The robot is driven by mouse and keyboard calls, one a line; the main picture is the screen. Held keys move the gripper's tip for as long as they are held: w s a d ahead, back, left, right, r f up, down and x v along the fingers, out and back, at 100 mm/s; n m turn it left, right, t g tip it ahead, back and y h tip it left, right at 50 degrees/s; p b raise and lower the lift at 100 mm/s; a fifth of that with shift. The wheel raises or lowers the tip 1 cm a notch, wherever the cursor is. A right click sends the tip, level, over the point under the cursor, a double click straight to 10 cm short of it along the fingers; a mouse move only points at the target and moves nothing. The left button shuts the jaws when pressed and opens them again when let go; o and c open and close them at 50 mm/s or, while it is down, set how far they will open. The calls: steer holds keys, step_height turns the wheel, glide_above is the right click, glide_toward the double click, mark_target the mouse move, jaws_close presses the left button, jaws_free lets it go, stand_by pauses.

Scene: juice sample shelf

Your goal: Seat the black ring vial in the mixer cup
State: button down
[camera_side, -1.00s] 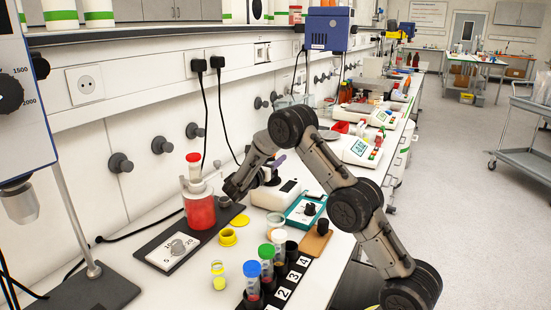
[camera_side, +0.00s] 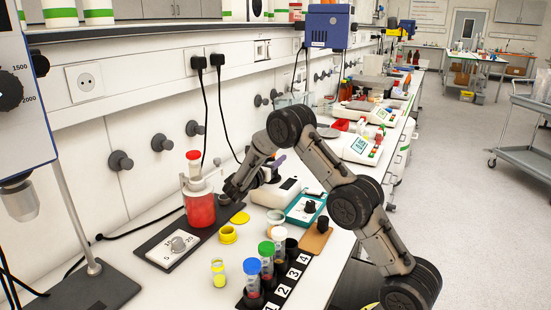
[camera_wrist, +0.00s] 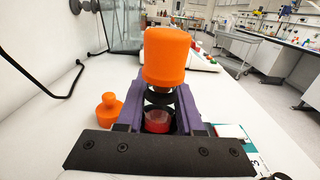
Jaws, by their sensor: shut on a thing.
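In the wrist view my gripper (camera_wrist: 170,98) has its purple fingers closed on the black ring vial (camera_wrist: 166,58). The vial shows a large orange cap close to the camera, a dark ring below it, and red lower down between the fingers. In the side view my gripper (camera_side: 277,162) is mostly hidden behind my arm, above a white device (camera_side: 289,186). The held vial cannot be made out there. I cannot clearly identify the mixer cup or tell whether the vial is inside it.
A numbered black rack (camera_side: 283,291) holds several capped vials at the front. A red jar (camera_side: 200,208) stands left of my gripper, with a yellow cup (camera_side: 228,236) nearby. A teal-framed device (camera_side: 303,211) lies to the right. An orange stopper (camera_wrist: 108,110) stands left of the fingers.

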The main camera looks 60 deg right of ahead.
steer(key=shift+f, duration=0.3)
steer(key=shift+c, duration=2.3)
jaws_free()
